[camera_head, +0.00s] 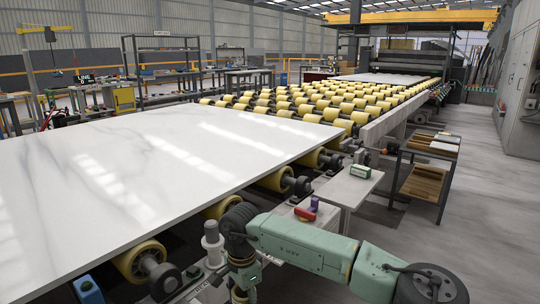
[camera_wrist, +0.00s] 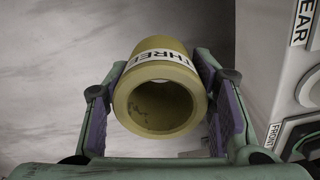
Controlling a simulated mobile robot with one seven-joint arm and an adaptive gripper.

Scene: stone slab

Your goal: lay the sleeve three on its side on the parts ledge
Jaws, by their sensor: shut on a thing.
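The sleeve three (camera_wrist: 158,44) is a dull yellow hollow cylinder with a white label reading THREE. It fills the middle of the wrist view, its open end facing the camera. My gripper (camera_wrist: 162,68) has its purple-padded fingers shut on it, one on each side. A pale grey piece (camera_wrist: 280,60) with FRONT and a cut-off label ending in EAR lies at the right of the wrist view. I cannot tell whether it is the parts ledge.
A large white slab (camera_head: 150,170) lies on yellow rollers (camera_head: 325,105) left of my arm. Red (camera_head: 305,213) and purple (camera_head: 314,203) items lie near my arm. A shelf rack (camera_head: 425,180) stands right; floor beyond is open.

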